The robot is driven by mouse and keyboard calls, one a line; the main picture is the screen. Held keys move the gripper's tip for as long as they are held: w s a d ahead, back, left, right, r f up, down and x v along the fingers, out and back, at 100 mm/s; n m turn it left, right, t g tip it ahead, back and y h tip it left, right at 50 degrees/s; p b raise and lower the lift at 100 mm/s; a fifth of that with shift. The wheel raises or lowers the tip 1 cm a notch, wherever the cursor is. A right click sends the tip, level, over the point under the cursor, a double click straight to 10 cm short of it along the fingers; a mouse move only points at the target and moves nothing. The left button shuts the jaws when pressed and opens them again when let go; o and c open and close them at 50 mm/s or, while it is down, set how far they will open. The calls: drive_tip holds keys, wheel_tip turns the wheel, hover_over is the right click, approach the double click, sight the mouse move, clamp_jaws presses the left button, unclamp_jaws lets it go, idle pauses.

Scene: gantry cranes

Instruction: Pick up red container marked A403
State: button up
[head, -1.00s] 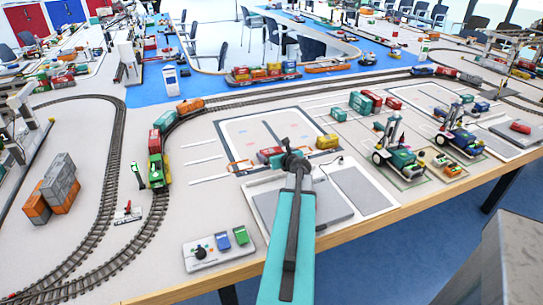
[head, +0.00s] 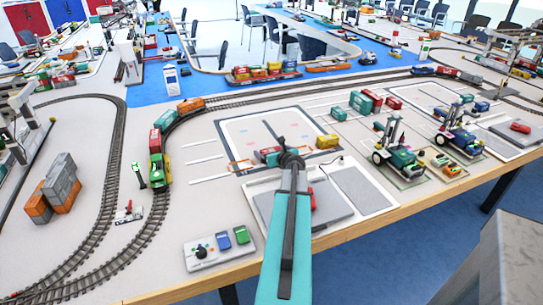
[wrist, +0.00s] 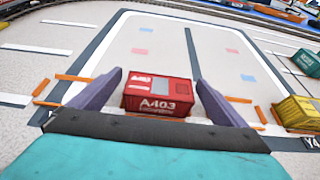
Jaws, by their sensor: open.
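The red container marked A403 (wrist: 158,95) lies flat on the pale marked ground in the wrist view, its white lettering facing my gripper. My gripper (wrist: 159,79) is open, with one dark finger to the left of the container and one to the right. I cannot tell how high the fingers are above the ground. In the head view the red container (head: 266,153) is partly hidden behind the end of my gripper (head: 291,157).
A yellow container (wrist: 299,112) stands to the right of the red one, with a green container (wrist: 306,62) farther right. Low orange barriers (wrist: 73,78) lie near the left finger. A control panel (head: 218,247) sits near the table's front edge. Open marked ground lies behind the container.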

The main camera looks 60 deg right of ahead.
sight(272, 150)
drive_tip(key=c, duration=1.2)
drive_tip(key=shift+r, duration=5.05)
